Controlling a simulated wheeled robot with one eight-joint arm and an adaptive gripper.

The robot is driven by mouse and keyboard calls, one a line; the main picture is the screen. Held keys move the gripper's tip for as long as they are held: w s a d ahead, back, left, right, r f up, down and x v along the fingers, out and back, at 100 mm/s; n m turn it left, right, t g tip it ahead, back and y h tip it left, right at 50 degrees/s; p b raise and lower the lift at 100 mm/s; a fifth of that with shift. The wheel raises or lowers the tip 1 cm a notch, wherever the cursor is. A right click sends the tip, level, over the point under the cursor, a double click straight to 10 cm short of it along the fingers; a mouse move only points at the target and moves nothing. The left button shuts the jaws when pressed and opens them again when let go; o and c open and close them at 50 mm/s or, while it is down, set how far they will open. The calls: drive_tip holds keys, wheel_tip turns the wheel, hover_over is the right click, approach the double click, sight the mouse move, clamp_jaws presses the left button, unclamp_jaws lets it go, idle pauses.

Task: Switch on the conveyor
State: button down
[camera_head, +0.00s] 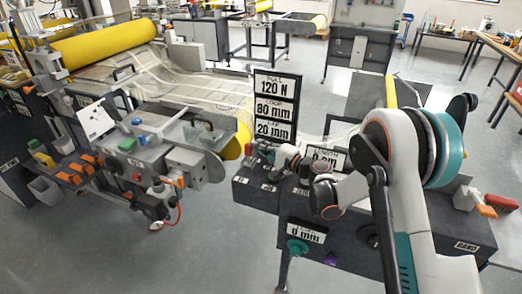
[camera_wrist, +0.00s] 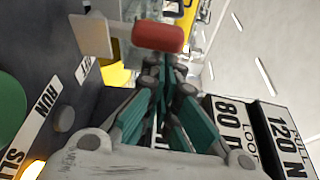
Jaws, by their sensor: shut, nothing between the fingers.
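The conveyor (camera_head: 205,92) with its pale mesh runs at the left and back in the head view. In the wrist view my gripper (camera_wrist: 165,72) is shut and empty, its teal fingers together. A red rounded handle (camera_wrist: 158,36) on a pale plate (camera_wrist: 92,36) lies just beyond the fingertips; whether they touch it I cannot tell. A dark panel on the left carries a RUN label (camera_wrist: 40,118) and a large green round part (camera_wrist: 8,108), cut by the picture edge. In the head view my gripper (camera_head: 268,151) is small and partly hidden by my wrist.
A black sign (camera_head: 274,105) reading 120 N, 80 mm and 20 mm stands close by my gripper. A dark bench (camera_head: 300,205) with knobs lies under my arm. A red brush-like thing (camera_head: 501,203) lies at the right. Grey floor is clear at the lower left.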

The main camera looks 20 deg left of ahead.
sight(249, 150)
drive_tip(key=shift+s+a+r+b, duration=0.1)
drive_tip(key=shift+s+r+b, duration=0.05)
drive_tip(key=shift+s, duration=0.4)
drive_tip(key=shift+s+a+r+b, duration=0.1)
drive_tip(key=shift+s+b, duration=0.05)
drive_tip(key=shift+s, duration=0.35)
drive_tip(key=shift+s+b, duration=0.5)
drive_tip(key=shift+s, duration=0.8)
